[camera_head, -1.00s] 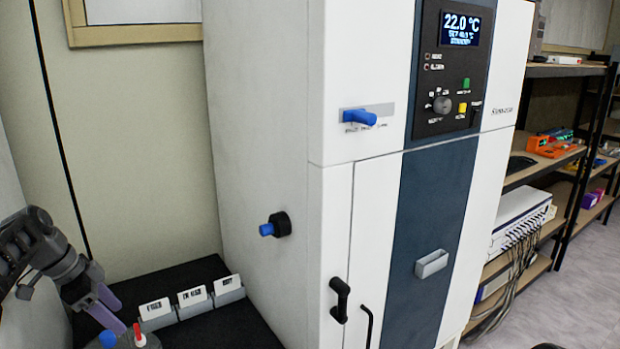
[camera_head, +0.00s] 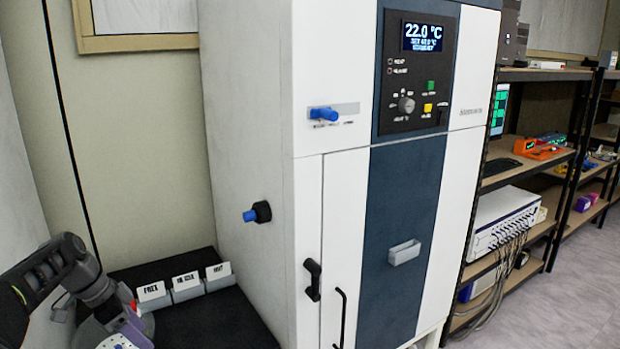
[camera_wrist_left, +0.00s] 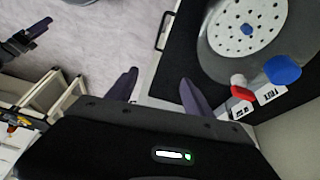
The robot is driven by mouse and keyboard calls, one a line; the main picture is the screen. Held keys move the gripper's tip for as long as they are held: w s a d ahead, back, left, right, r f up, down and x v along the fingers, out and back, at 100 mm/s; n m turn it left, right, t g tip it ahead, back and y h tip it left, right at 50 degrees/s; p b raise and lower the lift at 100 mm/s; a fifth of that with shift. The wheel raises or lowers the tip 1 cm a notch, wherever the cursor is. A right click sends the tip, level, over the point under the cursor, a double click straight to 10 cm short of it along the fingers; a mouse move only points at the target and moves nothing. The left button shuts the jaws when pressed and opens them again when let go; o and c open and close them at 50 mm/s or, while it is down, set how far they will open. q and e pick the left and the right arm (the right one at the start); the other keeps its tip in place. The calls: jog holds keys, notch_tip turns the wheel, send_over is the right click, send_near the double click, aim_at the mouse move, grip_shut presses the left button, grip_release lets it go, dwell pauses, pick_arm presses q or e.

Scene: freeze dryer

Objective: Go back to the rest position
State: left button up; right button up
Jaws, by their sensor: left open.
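My left gripper (camera_head: 130,328) is low at the left of the head view, partly cut off. In the left wrist view its two purple fingers (camera_wrist_left: 157,90) are spread apart with nothing between them. To their right is a grey round vessel (camera_wrist_left: 212,60) with a white perforated top and a blue knob; the gripper is beside it. A blue cap (camera_wrist_left: 283,70) and a red-and-white piece (camera_wrist_left: 240,86) stand at its edge. At the upper left of the wrist view is what looks like my right gripper (camera_wrist_left: 36,30); its opening is unclear.
The white freeze dryer (camera_head: 250,130) stands on the right of the black bench (camera_head: 205,325), its door closed. Labelled card holders (camera_head: 187,287) line the bench's back. Shelves (camera_head: 520,180) with instruments and hanging cables stand further right. The floor (camera_head: 570,300) is clear there.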

pick_arm(q)
jog(key=s+d+f+n+g, duration=0.1)
jog(key=s+d+f+n, duration=0.15)
jog(key=d+f, duration=0.85)
jog(key=s+d+f+n, duration=0.1)
jog(key=d+f+n, duration=0.2)
jog(key=d+f, duration=0.75)
jog(key=s+d+f+n, duration=0.2)
jog(key=s+d+f, duration=0.2)
jog(key=s, duration=0.4)
jog(key=s+d+f+n, duration=0.2)
jog(key=s+d+f, duration=0.3)
jog(key=s, duration=0.4)
jog(key=s+d+f+n+g, duration=0.1)
jog(key=s+d+f, duration=0.3)
jog(key=s, duration=0.4)
jog(key=shift+s+d+f+n, duration=0.25)
jog(key=shift+s+d+n, duration=0.1)
jog(key=shift+d+n, duration=0.15)
